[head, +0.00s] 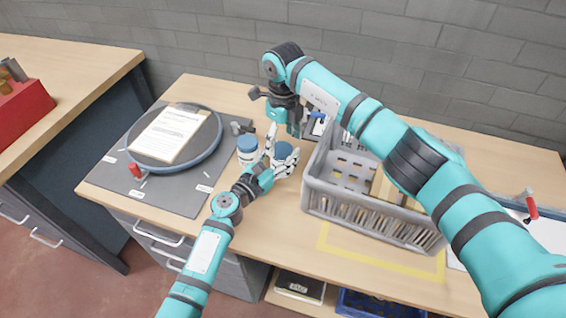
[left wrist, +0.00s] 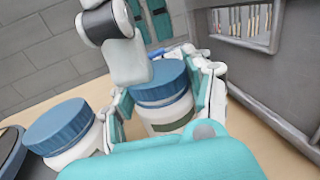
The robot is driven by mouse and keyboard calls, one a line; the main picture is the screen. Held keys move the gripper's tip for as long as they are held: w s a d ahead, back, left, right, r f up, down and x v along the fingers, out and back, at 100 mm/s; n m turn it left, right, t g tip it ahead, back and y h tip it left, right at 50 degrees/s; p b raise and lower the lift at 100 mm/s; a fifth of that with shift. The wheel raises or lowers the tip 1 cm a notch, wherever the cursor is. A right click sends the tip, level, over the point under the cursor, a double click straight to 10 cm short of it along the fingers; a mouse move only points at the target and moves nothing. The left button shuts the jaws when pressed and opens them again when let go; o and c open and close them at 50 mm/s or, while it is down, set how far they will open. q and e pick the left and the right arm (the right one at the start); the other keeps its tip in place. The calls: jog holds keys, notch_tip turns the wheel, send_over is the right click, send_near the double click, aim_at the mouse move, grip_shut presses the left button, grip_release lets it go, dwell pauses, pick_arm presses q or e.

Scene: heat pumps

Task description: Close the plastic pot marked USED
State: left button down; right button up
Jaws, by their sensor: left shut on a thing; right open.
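Two white plastic pots with blue lids stand side by side on the bench. My left gripper (head: 279,158) is shut around the right pot (head: 284,152), with its fingers on either side of the body. In the left wrist view this pot (left wrist: 168,112) is upright, with its blue lid (left wrist: 160,80) on top and a green band below. I cannot tell how tight the lid is. The other pot (head: 248,149) stands just left, also lidded (left wrist: 58,124). No USED marking is readable. My right gripper (head: 287,122) is open and empty, just behind the held pot.
A grey crate (head: 318,182) stands close on the right of the held pot. A dark mat (head: 190,198) with a round lid-like disc and clipboard (head: 170,135) lies to the left. Yellow tape (head: 375,262) marks clear bench at the front.

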jog(key=shift+f, duration=1.3)
jog(key=shift+c, duration=0.3)
jog(key=c, duration=1.1)
jog(key=o, duration=1.2)
jog(key=shift+r, duration=0.1)
jog(key=shift+r, duration=2.2)
jog(key=shift+o, duration=0.5)
